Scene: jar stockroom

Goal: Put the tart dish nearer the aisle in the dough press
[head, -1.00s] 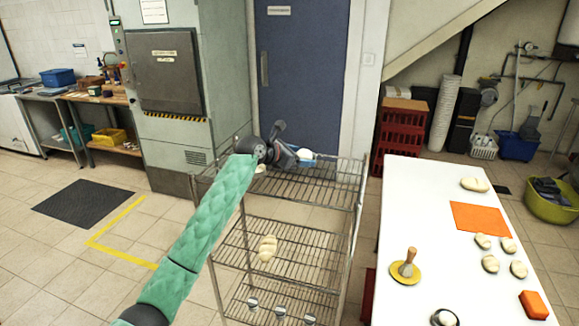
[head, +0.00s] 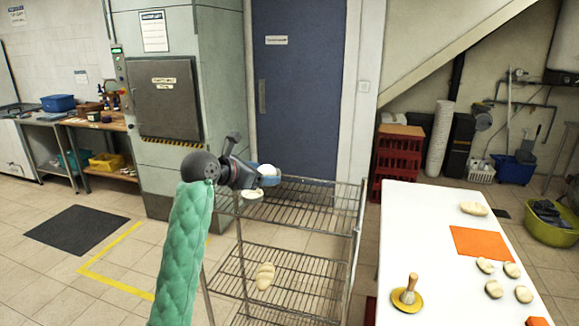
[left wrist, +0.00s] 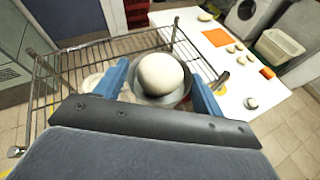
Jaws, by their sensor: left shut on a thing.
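My left gripper (head: 266,180) is shut on a small grey tart dish (left wrist: 184,96) with a round pale dough ball (left wrist: 160,74) in it. The blue fingers grip the dish from both sides in the left wrist view. The dish is above the top shelf of the wire rack (head: 310,207). A second pale dish (head: 252,193) stands on that shelf, beside the held one; it also shows in the left wrist view (left wrist: 91,82), partly hidden by a finger. A tall grey-green machine with a dark hatch (head: 168,98), apparently the dough press, stands at the back left. My right gripper is out of view.
A white table (head: 430,230) with dough pieces, an orange mat (head: 482,243) and a wooden-handled tool (head: 408,292) stands at the right. Red crates (head: 398,155) stand behind it. The floor before the machine is open, with a dark mat (head: 76,231).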

